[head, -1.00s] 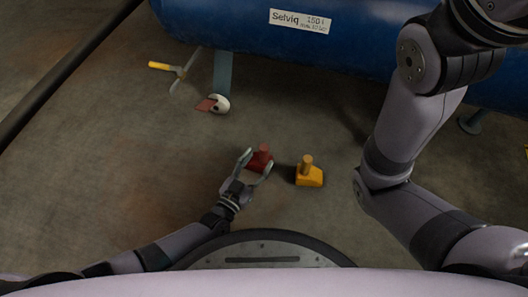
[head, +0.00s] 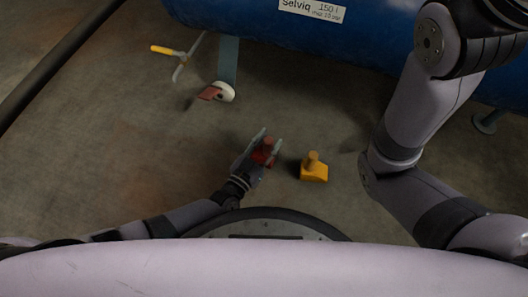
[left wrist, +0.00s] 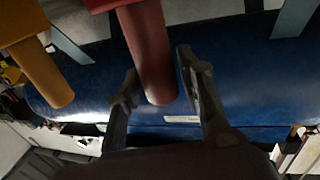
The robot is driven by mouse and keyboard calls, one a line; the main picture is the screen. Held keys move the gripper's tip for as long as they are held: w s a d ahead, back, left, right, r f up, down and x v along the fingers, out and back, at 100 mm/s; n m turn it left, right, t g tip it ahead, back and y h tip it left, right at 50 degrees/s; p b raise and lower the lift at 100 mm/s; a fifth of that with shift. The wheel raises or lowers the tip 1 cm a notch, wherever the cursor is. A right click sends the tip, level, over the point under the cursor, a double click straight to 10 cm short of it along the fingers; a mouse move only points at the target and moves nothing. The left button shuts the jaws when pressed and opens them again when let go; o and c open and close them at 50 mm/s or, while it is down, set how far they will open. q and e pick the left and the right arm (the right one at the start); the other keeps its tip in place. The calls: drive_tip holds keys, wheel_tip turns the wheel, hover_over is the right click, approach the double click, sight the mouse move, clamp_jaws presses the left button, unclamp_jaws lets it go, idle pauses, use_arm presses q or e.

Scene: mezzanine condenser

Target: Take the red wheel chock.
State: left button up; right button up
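The red wheel chock (head: 264,155) stands on the concrete floor in front of me, its round handle upright. My left gripper (head: 270,139) is around it, one finger on each side. In the left wrist view the chock's red handle (left wrist: 148,50) lies between the two fingers of the gripper (left wrist: 156,62). The fingers are partly closed, with narrow gaps showing beside the handle, so they are not clearly pressed on it. Part of the chock's base is hidden by the gripper in the head view. My right gripper is out of view; only my right arm shows.
A yellow chock (head: 314,172) stands just right of the red one, and shows in the left wrist view (left wrist: 42,70). A blue tank (head: 375,30) is beyond. A yellow-handled tool (head: 178,54) and a white-and-red item (head: 220,92) lie far left.

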use_arm(q)
clamp_jaws()
idle(0.7)
